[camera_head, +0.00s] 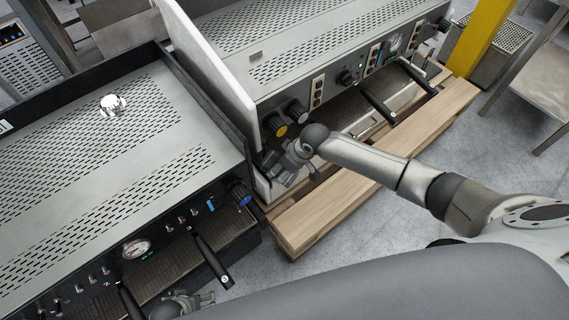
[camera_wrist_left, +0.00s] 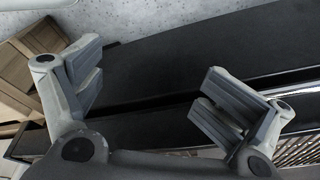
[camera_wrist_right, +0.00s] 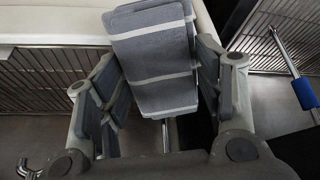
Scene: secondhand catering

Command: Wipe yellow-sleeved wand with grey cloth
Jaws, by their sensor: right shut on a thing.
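My right gripper (camera_head: 285,172) is at the left front end of the right-hand espresso machine, just below its yellow-marked knob (camera_head: 281,130). In the right wrist view its fingers are closed around the grey cloth (camera_wrist_right: 155,60), a folded pad with pale stripes. A short metal tube shows just below the cloth, but I cannot tell whether it is the wand. No yellow sleeve is visible. My left gripper (camera_head: 192,302) is at the bottom edge of the head view, near the left-hand machine. In the left wrist view it is open and empty (camera_wrist_left: 150,82).
A blue-sleeved wand (camera_wrist_right: 303,92) shows at the right of the right wrist view. The left-hand machine (camera_head: 90,180) has a black-handled portafilter (camera_head: 212,262). The right-hand machine (camera_head: 290,45) stands on a wooden pallet (camera_head: 325,205). Bare floor (camera_head: 400,215) lies in front.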

